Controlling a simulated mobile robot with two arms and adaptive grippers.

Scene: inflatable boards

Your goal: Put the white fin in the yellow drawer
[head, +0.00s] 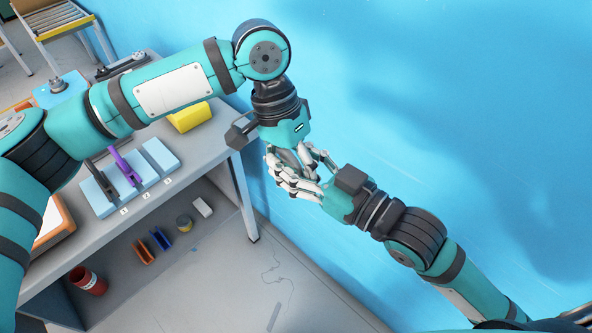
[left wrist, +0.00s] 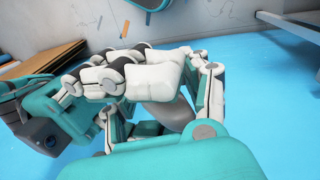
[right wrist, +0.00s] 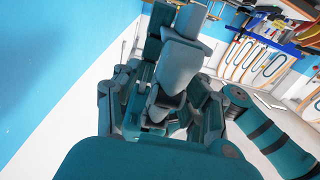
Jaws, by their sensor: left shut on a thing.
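My left gripper (head: 290,153) and right gripper (head: 302,182) meet in the head view, their white fingers interlaced beyond the table's right end. A pale grey, smooth piece, seemingly the white fin (left wrist: 178,117), is between the fingers in the left wrist view; my left gripper is shut on it. It looks grey-blue and shaded in the right wrist view (right wrist: 180,58), among the right fingers. Whether the right fingers grip it is hidden. A yellow box-like thing (head: 190,117), possibly the yellow drawer, stands on the table, partly behind my left arm.
On the grey table (head: 205,150), a pale blue numbered rack (head: 160,157) holds a black fin (head: 103,181) and a purple fin (head: 126,167); its third place is empty. A shelf below holds a red cup (head: 88,281) and small items.

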